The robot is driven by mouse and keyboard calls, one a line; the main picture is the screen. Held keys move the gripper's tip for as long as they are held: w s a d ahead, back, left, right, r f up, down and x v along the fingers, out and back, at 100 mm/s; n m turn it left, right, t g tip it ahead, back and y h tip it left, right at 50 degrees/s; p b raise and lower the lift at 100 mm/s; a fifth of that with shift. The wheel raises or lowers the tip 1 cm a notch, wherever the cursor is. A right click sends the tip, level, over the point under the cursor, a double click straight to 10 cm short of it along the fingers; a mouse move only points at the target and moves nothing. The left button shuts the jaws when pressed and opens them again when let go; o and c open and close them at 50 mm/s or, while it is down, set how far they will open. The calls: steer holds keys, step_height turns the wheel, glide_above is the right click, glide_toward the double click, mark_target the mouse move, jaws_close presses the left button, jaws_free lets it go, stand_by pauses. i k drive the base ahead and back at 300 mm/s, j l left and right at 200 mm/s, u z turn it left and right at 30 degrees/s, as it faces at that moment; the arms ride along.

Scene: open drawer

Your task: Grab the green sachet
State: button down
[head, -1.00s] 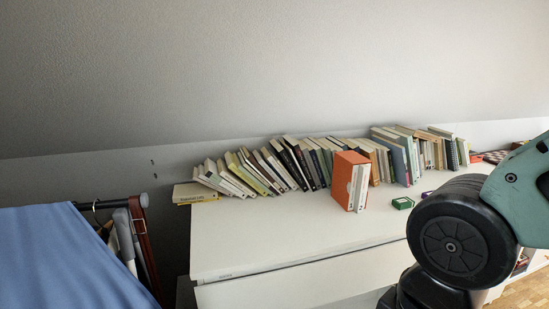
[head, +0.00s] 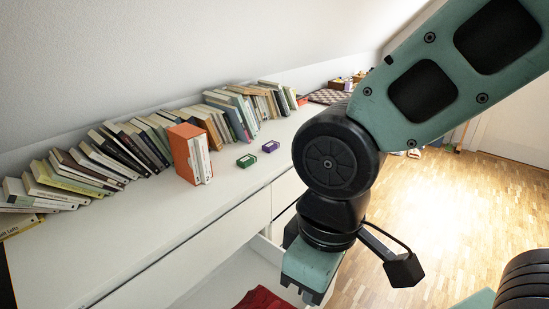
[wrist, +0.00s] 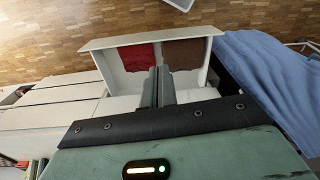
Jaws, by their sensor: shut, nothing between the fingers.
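The green item does not show clearly in the wrist view.
A row of leaning books (head: 120,150) lines the wall. The orange book box (head: 183,154) stands left of the green item. The open drawer holds red cloth (wrist: 139,57) and brown cloth (wrist: 184,54). A blue cloth (wrist: 262,75) hangs beside it. Wooden floor (head: 440,215) is clear at right.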

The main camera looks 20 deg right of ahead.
mark_target(248, 160)
steer(key=u, duration=1.35)
steer(key=i+l, duration=0.15)
steer(key=l, duration=0.2)
steer(key=i+l+u, duration=0.1)
steer(key=l, duration=0.25)
steer(key=i+l, duration=0.2)
steer(key=l, duration=0.2)
steer(key=i+l+u, duration=0.1)
steer(key=l, duration=0.25)
steer(key=i+l, duration=0.15)
steer(key=l, duration=0.25)
steer(key=j+u, duration=0.05)
